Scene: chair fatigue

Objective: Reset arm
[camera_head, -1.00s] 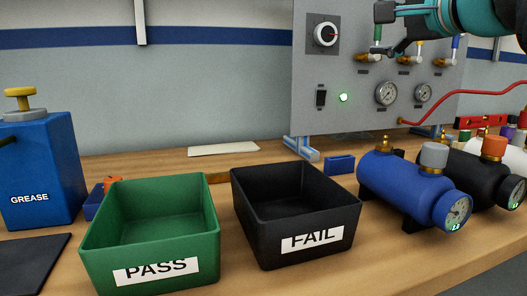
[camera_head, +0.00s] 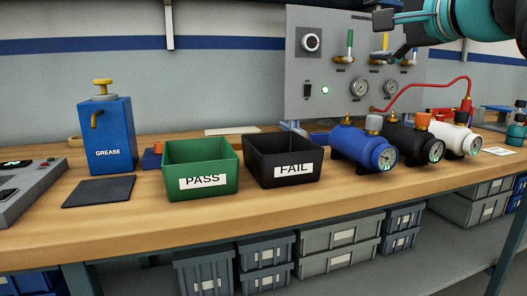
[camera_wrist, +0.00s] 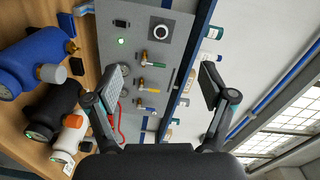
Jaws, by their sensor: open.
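My gripper (camera_head: 388,38) is at the upper right of the head view, raised in front of the grey panel (camera_head: 298,75). Its jaws are open and nothing shows between them. In the wrist view my gripper (camera_wrist: 160,85) has its two fingers wide apart, with the panel (camera_wrist: 172,75) beyond them. The view there is turned on its side. My teal arm link runs off to the right in the head view. No object touches the fingers.
The bench carries a green PASS bin (camera_head: 172,182), a black FAIL bin (camera_head: 252,172), a blue grease can (camera_head: 104,135), and blue (camera_head: 352,145), black (camera_head: 405,138) and white (camera_head: 448,138) cylinders. A red hose (camera_head: 432,83) curves right of the panel. Grey crates (camera_head: 340,240) stand below.

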